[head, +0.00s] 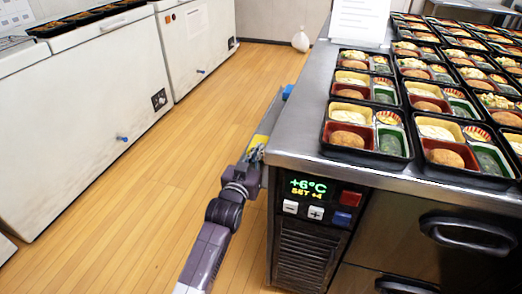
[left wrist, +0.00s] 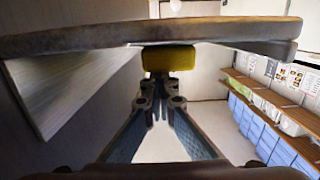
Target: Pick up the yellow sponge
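In the head view my left gripper (head: 250,152) is at the left side of the steel counter, partly hidden by my wrist. A yellow patch that looks like the sponge (head: 262,135) shows beside it, close to the counter edge. In the left wrist view the yellow sponge (left wrist: 168,58) is just beyond the tips of my left gripper (left wrist: 157,82). The fingers come together to a narrow gap, and the sponge is wider than that gap. I see no finger wrapped around the sponge; contact is unclear. My right gripper is not in view.
The steel counter (head: 300,140) carries rows of filled bento trays (head: 367,158). A small blue object (head: 288,92) is at its left edge. White chest freezers (head: 95,115) stand on the left.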

